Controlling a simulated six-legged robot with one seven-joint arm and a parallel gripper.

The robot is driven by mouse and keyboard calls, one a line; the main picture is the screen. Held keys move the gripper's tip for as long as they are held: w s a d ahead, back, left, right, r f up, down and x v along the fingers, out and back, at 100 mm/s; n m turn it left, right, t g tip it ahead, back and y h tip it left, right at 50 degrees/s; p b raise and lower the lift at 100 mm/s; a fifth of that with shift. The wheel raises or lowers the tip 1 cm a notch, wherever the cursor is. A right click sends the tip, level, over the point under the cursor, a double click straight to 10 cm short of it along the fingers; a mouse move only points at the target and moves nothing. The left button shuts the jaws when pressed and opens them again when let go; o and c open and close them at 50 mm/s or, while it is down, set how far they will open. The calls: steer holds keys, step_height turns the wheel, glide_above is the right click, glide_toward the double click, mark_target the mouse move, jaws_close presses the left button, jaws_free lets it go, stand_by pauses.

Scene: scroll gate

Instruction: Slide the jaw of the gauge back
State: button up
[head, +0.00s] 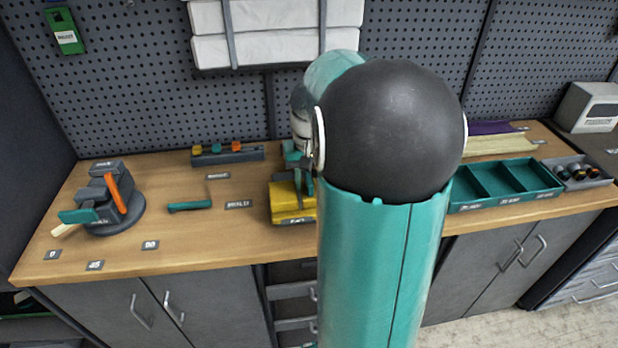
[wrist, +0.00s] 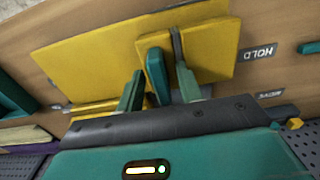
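The gauge (head: 292,205) is a yellow block on the bench, left of my arm in the head view. In the wrist view its yellow plates (wrist: 110,55) fill the upper middle. A teal upright piece (wrist: 157,76), which looks like the sliding jaw, stands beside a thin dark grey upright (wrist: 177,46). My gripper (wrist: 160,78) has its two grey-green fingers apart, one on each side of the teal piece. Narrow gaps seem to show between the fingers and the piece. In the head view my arm hides part of the gauge and most of my gripper.
A HOLD label (head: 238,204) and a teal-handled tool (head: 190,206) lie left of the gauge. A dark stand with an orange bar (head: 117,192) is further left. A teal compartment tray (head: 507,186) stands right. A pegboard (head: 130,100) rises behind.

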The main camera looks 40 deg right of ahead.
jaws_close()
steer(key=shift+s+d, duration=0.2)
steer(key=shift+d, duration=0.15)
steer(key=s+d, duration=0.3)
steer(key=d, duration=0.2)
steer(key=s+d, duration=0.2)
steer(key=d, duration=0.1)
steer(key=shift+s, duration=0.3)
jaws_free()
steer(key=shift+s+d, duration=0.1)
steer(key=shift+d, duration=0.05)
steer(key=shift+a, duration=0.2)
